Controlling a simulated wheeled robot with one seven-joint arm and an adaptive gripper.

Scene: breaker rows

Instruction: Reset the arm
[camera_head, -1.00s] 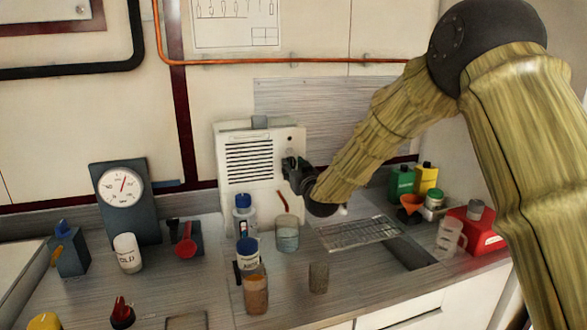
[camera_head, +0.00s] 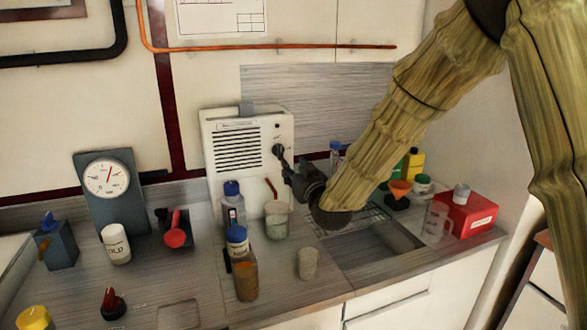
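My arm comes in from the upper right, its links covered in a yellow-brown bark-like pattern. My dark gripper (camera_head: 283,158) is at the arm's end, in front of the right side of a white vented box (camera_head: 217,138) on the counter. The fingers point up and left, near the small dark knobs on the box's right side. The gripper is small and dark here, so I cannot tell whether its fingers are open or shut, or whether they touch the box. Nothing held is visible.
A beaker (camera_head: 277,221), bottles (camera_head: 245,278) and a grey cup (camera_head: 308,263) stand below the gripper. A wire rack (camera_head: 345,217) and sink (camera_head: 385,242) lie to the right, partly behind my arm. A gauge (camera_head: 106,178) stands left; a red box (camera_head: 466,214) stands right.

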